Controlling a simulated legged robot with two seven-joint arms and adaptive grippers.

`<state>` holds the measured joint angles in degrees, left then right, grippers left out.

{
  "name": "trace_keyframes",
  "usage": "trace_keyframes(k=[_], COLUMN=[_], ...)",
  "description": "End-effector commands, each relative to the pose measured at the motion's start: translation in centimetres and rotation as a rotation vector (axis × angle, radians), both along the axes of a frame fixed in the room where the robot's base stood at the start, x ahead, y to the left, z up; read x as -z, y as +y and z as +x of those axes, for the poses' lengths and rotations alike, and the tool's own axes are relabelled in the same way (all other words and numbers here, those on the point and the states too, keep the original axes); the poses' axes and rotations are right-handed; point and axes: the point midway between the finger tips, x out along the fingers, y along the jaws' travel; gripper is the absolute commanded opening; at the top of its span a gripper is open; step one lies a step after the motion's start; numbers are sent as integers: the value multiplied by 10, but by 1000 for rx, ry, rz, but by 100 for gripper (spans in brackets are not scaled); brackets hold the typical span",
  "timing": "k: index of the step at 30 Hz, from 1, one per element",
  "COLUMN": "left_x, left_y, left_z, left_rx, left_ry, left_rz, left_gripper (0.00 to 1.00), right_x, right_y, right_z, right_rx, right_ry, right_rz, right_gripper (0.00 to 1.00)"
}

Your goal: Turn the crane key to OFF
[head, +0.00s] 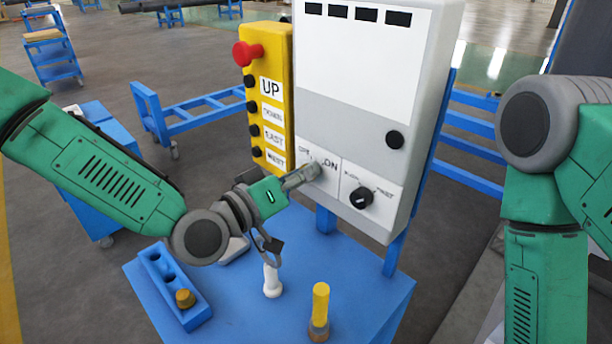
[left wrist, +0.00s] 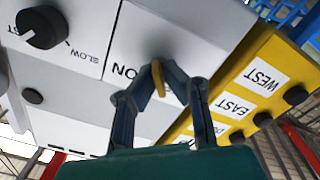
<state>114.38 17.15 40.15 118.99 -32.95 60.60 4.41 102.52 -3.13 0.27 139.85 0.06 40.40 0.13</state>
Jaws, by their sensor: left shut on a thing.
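The crane key (left wrist: 158,78) is a thin yellow piece on the lower grey-white panel of the control box (head: 352,115), beside the ON label (head: 330,163). My left gripper (head: 312,172) reaches the panel at the key switch, and its fingers hide the key in the head view. In the left wrist view the left gripper (left wrist: 160,82) is shut on the key, a fingertip on each side. The other switch label left of ON is partly covered, and I cannot tell exactly which mark the key points to. My right arm shows at the right, but its gripper is out of view.
A black SLOW/FAST knob (head: 361,198) sits right of the key. A yellow pendant (head: 268,95) with a red button stands close on the left. The blue table (head: 250,315) below holds a blue block (head: 170,290), a white peg (head: 272,280) and a yellow-handled tool (head: 320,305).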

Motion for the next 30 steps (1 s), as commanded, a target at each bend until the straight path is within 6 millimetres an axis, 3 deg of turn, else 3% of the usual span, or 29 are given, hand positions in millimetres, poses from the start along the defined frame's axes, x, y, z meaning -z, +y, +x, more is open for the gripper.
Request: trace_keyframes(k=[1,25,26,27,30], left_x=[-9,-9,-9,-8,-7], left_y=[2,3,3,3,2], left_z=[7,7,7,7,6], left_rx=[-15,-14,-14,-13,-12], left_ry=[-4,74,74,74,78], left_rz=[-30,-105,-105,-104,-102], left_gripper=[0,0,17,26,26], right_x=[2,5,5,5,5], right_y=[0,0,0,0,0], right_z=[0,0,0,0,0], right_rx=[0,0,0,0,0], right_ry=[0,0,0,0,0], right_rz=[0,0,0,0,0], right_gripper=[40,40,40,40,40])
